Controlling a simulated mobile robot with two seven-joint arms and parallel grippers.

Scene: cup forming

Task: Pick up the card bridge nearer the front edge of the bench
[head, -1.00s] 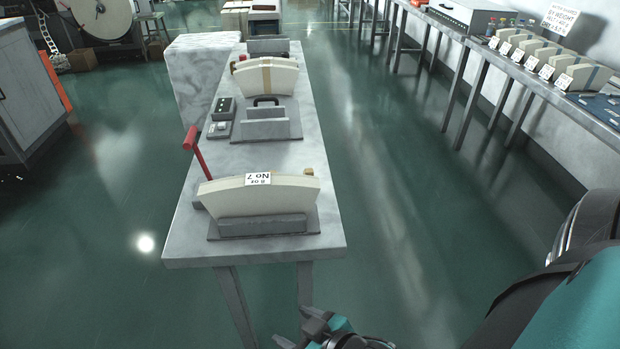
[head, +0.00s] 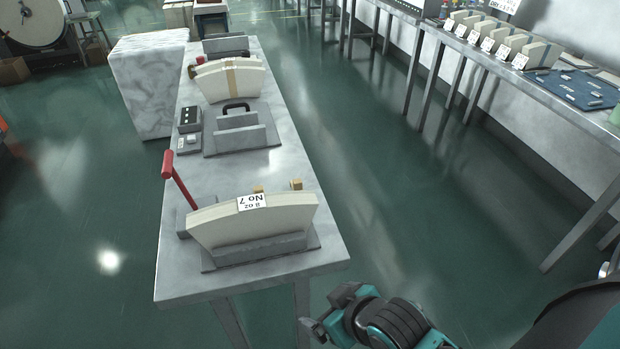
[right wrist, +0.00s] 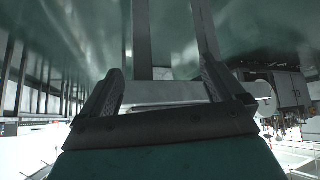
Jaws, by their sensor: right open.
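The nearest curved card piece is a cream, arched stack (head: 255,222) with a white label reading "8 oz No 7". It stands in a grey holder (head: 262,248) near the bench's front edge. Two small tan ends (head: 297,184) show behind it; I cannot tell whether they belong to one piece. A second cream arched stack (head: 230,82) with a tan band stands at the far end. My right gripper (head: 330,313) is open and empty, beyond the bench's front right corner and apart from the stack. Its spread fingers show in the right wrist view (right wrist: 162,88). My left gripper is not in view.
The narrow grey bench (head: 300,170) also carries a red lever (head: 178,180), a black control box (head: 189,118) and a grey holder with a black handle (head: 237,125). A side bench (head: 520,90) with labelled stacks runs along the right wall. The aisle floor between is clear.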

